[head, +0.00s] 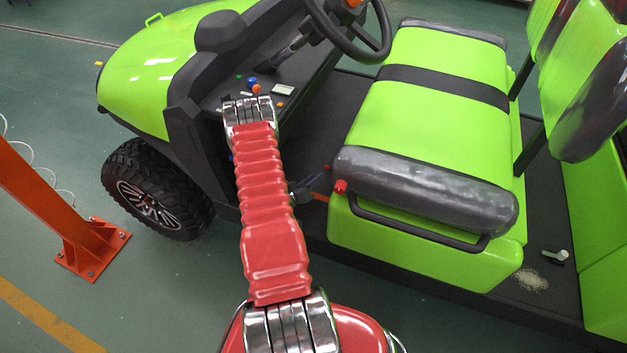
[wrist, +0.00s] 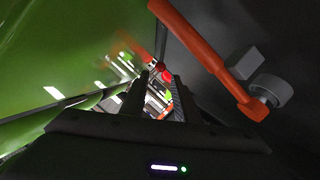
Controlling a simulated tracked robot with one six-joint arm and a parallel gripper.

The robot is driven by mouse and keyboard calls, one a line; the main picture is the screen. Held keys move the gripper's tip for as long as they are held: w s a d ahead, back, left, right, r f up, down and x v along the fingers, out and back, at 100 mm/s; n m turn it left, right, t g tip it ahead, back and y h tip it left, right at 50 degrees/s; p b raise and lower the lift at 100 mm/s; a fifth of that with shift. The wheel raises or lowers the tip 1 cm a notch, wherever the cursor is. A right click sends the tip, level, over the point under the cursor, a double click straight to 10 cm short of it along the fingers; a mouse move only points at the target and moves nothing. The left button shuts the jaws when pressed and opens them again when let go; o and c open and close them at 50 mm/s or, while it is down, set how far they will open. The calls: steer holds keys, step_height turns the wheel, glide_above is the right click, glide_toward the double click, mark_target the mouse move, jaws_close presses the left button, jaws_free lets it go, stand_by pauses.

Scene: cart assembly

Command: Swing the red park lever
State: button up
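The red park lever appears as a long orange-red bar (wrist: 205,50) in the wrist view. It slants from the top centre down to a mount at right, outside my fingers. In the head view a short orange-red piece (head: 320,197) shows by the seat base, beside a red knob (head: 340,186). A small red knob (wrist: 167,76) also shows beyond my fingertips in the wrist view; I cannot tell whether it belongs to the lever. My gripper (wrist: 157,82) is open, with a gap between its two dark fingers and nothing seen held. In the head view my arm partly hides this area.
The green seat base (head: 400,240) with its dark handrail is just right of my gripper. The dashboard (head: 250,85) and steering wheel (head: 350,30) lie beyond. A grey bolt-like part (wrist: 270,90) sits by the bar's lower end. An orange post (head: 50,200) stands at left.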

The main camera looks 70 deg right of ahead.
mark_target(326, 169)
steer(key=shift+x, duration=3.9)
steer(key=c, duration=0.6)
steer(key=s+m+t, duration=0.1)
steer(key=s+r+m, duration=0.1)
steer(key=s+m, duration=0.1)
steer(key=shift+a+r+t, duration=0.1)
steer(key=shift+r+t, duration=0.15)
steer(key=shift+t, duration=0.15)
steer(key=o, duration=0.9)
steer(key=shift+a, duration=0.15)
steer(key=v, duration=1.3)
steer(key=shift+a+r, duration=0.15)
steer(key=shift+a, duration=0.1)
